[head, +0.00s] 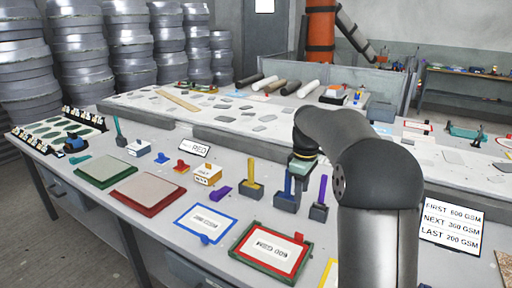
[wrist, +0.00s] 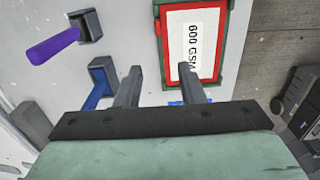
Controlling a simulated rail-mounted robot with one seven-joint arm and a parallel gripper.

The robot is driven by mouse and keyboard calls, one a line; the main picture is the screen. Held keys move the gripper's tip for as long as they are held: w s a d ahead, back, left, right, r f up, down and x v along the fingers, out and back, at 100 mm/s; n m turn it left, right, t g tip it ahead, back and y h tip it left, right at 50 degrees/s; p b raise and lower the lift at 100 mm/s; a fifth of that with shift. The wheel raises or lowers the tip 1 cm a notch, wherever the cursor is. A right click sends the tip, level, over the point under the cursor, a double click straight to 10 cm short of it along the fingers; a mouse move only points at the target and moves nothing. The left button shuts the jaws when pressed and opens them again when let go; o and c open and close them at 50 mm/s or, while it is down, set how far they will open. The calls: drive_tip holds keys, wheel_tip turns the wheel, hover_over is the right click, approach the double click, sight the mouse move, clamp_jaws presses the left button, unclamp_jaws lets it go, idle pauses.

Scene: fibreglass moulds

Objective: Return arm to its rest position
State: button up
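My arm (head: 380,185) reaches out over the near bench and bends down at its far end. My gripper (wrist: 160,80) is open in the wrist view, its two fingers apart with nothing between them. In the head view the gripper's green body (head: 303,165) shows above the tool blocks, with its fingertips hidden or too small to tell. A blue-handled tool in a grey block (wrist: 101,82) is just left of the fingers in the wrist view. A red-and-green framed 600 GSM panel (wrist: 165,45) lies to the right and beyond.
Grey blocks with a yellow handle (head: 251,185) and a purple handle (head: 320,195) stand near the gripper. A blue-framed card (head: 182,222), red tray (head: 147,194) and green tray (head: 104,171) lie left. A text sign (head: 452,226) stands right. Space above the bench looks clear.

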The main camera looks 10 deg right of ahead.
drive_tip(key=s+a+f+m, duration=0.2)
drive_tip(key=s+a+m, duration=0.1)
drive_tip(key=s, duration=0.8)
drive_tip(key=s+a+f+m, duration=0.3)
drive_tip(key=s, duration=0.8)
drive_tip(key=s+a+f+m, duration=0.2)
drive_tip(key=s+a+m, duration=0.1)
drive_tip(key=s, duration=0.7)
drive_tip(key=shift+s+a+f+m+t, duration=0.25)
drive_tip(key=shift+s+a+m+t, duration=0.05)
drive_tip(key=shift+s+a, duration=0.1)
drive_tip(key=shift+d, duration=0.15)
